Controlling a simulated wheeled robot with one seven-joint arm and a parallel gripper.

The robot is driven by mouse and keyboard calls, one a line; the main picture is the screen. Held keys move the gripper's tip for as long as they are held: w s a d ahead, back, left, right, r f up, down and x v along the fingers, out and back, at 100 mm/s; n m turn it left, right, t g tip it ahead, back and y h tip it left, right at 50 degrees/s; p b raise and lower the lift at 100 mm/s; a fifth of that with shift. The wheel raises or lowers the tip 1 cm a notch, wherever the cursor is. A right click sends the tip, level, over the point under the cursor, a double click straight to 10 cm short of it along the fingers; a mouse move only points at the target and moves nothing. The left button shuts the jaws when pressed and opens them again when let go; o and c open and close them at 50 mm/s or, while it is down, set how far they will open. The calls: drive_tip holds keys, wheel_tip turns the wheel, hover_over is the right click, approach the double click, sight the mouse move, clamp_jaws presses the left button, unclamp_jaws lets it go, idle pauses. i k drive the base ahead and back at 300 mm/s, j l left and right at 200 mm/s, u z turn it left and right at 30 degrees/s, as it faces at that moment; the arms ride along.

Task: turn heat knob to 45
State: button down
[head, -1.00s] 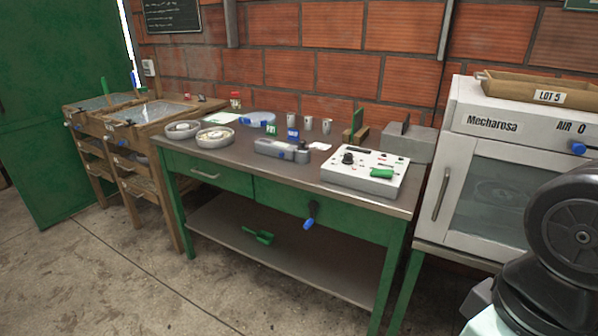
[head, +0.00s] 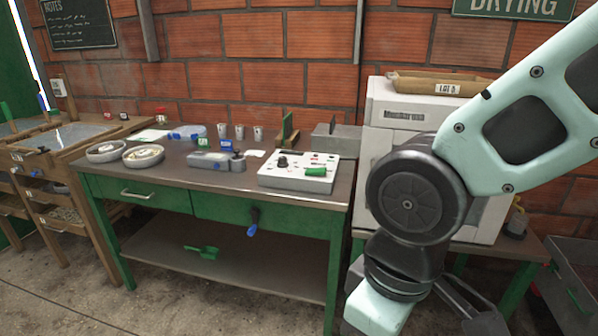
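The white oven (head: 393,112) stands to the right of the green workbench, mostly behind my arm. Its front panel and any knobs on it are covered by my arm, so no heat knob can be made out there. A white control box (head: 300,180) on the bench carries a black knob (head: 283,161) and a green handle (head: 315,171); their markings are too small to read. My arm fills the right side of the head view, bent down at its dark joint. I cannot make out my gripper or its fingers.
The green workbench (head: 180,200) holds bowls, metal cups and a grey scale-like device (head: 215,161). A cardboard tray (head: 440,84) lies on the oven. A grey bin (head: 575,280) stands at the far right. The concrete floor in front of the bench is clear.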

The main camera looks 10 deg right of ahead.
sight(282, 163)
drive_tip(key=i+l+u, duration=0.15)
drive_tip(key=i, duration=0.35)
drive_tip(key=i+l+u, duration=0.2)
drive_tip(key=i+l, duration=0.2)
drive_tip(key=i, duration=0.1)
